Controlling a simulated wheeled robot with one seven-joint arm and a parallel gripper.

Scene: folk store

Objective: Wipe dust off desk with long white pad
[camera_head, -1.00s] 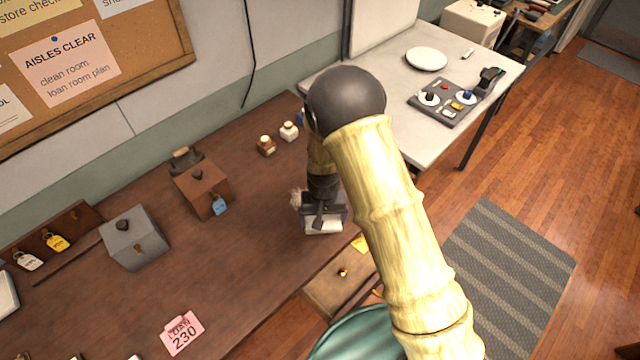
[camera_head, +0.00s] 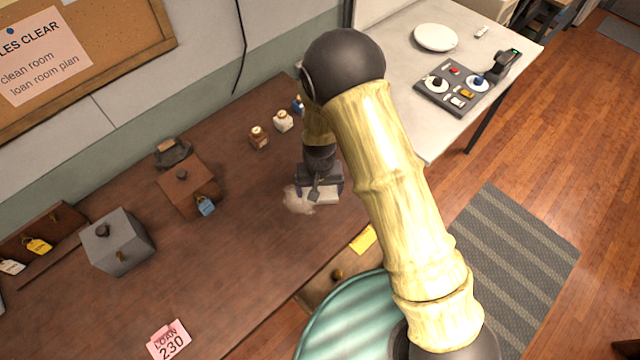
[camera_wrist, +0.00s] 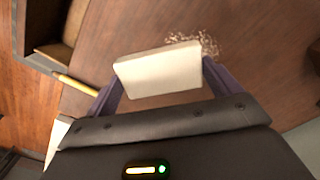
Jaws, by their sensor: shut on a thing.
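My gripper (camera_head: 319,188) is shut on a long white pad (camera_head: 322,195), low over the right part of the brown desk (camera_head: 240,250). In the wrist view the pad (camera_wrist: 158,72) sits between the two fingers of my gripper (camera_wrist: 160,80). A pale dust patch (camera_head: 297,199) lies on the desk just left of the pad. In the wrist view the dust (camera_wrist: 195,44) shows just beyond the pad's edge. Whether the pad touches the desk I cannot tell.
A brown box (camera_head: 188,188) with a blue tag and a grey box (camera_head: 118,240) stand left on the desk. Small bottles (camera_head: 259,137) stand near the back. A drawer (camera_head: 325,285) is open at the front. A pink card (camera_head: 169,341) lies front left.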

